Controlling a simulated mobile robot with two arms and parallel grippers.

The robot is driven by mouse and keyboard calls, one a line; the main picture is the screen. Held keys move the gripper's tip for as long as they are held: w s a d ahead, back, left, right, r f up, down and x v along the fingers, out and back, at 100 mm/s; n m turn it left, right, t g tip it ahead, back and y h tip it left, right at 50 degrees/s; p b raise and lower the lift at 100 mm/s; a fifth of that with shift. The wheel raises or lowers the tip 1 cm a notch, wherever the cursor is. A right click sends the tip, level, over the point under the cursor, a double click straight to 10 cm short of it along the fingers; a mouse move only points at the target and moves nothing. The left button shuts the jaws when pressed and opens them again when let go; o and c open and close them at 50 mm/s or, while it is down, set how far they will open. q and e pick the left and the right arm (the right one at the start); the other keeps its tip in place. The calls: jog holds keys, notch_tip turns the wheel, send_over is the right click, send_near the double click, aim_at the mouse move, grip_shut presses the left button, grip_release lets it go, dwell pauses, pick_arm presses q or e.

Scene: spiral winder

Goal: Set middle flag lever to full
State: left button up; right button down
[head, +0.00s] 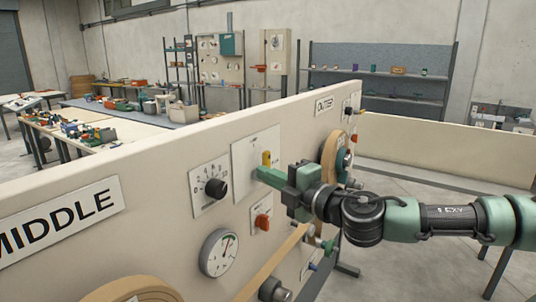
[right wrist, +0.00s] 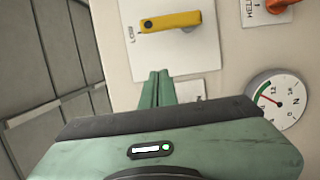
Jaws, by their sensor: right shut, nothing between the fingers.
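The yellow flag lever (head: 266,159) is on a pale plate (head: 243,160) on the cream panel, right of the black knob. In the right wrist view the lever (right wrist: 171,21) lies across the plate, with its free end beside the word LOW. My right gripper (head: 260,173) is shut and empty, its fingertips in front of the plate and close to the lever. In the right wrist view the closed fingers (right wrist: 157,76) stand below the lever, with a visible gap between. The gripper partly hides the lever's lower part in the head view. My left gripper is not in view.
Around the lever are a black knob (head: 215,188), a round gauge (head: 219,253) and a red-orange switch (head: 262,222). A MIDDLE sign (head: 58,221) is at the left. Work tables stand behind the panel.

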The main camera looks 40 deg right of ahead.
aim_at(268, 165)
jog(key=shift+w+d+f+p, duration=0.1)
jog(key=shift+w+d+p, duration=0.85)
jog(key=shift+w, duration=0.2)
jog(key=shift+w+d+p, duration=0.8)
jog(key=shift+w+p, duration=0.25)
jog(key=shift+w, duration=0.1)
